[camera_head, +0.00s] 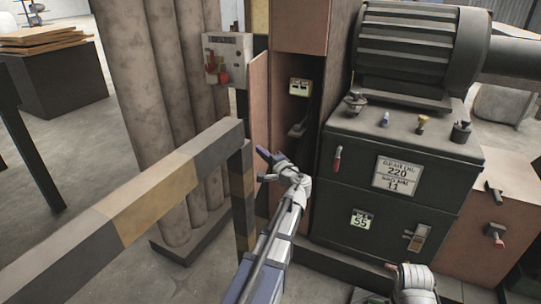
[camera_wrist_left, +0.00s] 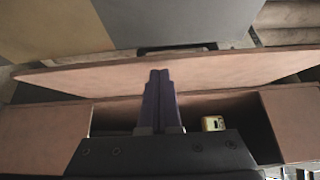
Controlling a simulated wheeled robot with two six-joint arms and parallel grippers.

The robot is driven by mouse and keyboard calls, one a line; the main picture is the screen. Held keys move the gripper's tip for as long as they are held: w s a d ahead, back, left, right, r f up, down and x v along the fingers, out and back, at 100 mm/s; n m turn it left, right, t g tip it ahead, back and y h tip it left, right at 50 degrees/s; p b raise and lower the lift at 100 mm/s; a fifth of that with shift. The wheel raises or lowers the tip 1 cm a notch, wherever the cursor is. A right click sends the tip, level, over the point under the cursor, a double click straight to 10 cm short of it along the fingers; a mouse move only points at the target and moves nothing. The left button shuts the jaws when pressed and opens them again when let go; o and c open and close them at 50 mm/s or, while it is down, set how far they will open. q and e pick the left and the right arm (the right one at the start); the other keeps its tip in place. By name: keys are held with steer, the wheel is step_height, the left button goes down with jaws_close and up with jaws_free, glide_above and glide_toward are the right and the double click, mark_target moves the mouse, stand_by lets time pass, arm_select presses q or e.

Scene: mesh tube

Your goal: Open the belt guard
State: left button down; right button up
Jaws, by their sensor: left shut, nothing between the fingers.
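The belt guard is the tall reddish-brown housing beside the dark machine. Its door panel (camera_head: 258,115) stands ajar, with a dark gap between it and the housing. A yellowish label (camera_head: 300,87) shows inside. My left gripper (camera_head: 264,154) is shut and empty near the door's lower part. In the left wrist view the shut fingers (camera_wrist_left: 159,73) reach across the dark opening and overlap the door panel (camera_wrist_left: 250,72); I cannot tell whether they touch it. My right wrist shows at the bottom right of the head view; whether its fingers are open is unclear.
A striped barrier rail (camera_head: 160,195) with a post stands left of my left arm. Thick columns (camera_head: 160,90) and a grey control box (camera_head: 228,58) are behind it. The dark machine (camera_head: 355,185), with knobs and a handle, stands right of the guard.

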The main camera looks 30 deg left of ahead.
arm_select(q)
steer(key=shift+s+a, duration=0.1)
steer(key=shift+a, duration=0.15)
steer(key=shift+a, duration=0.1)
steer(key=a, duration=0.1)
steer(key=s+a, duration=0.1)
steer(key=shift+s+a, duration=0.15)
steer(key=shift+a, duration=0.2)
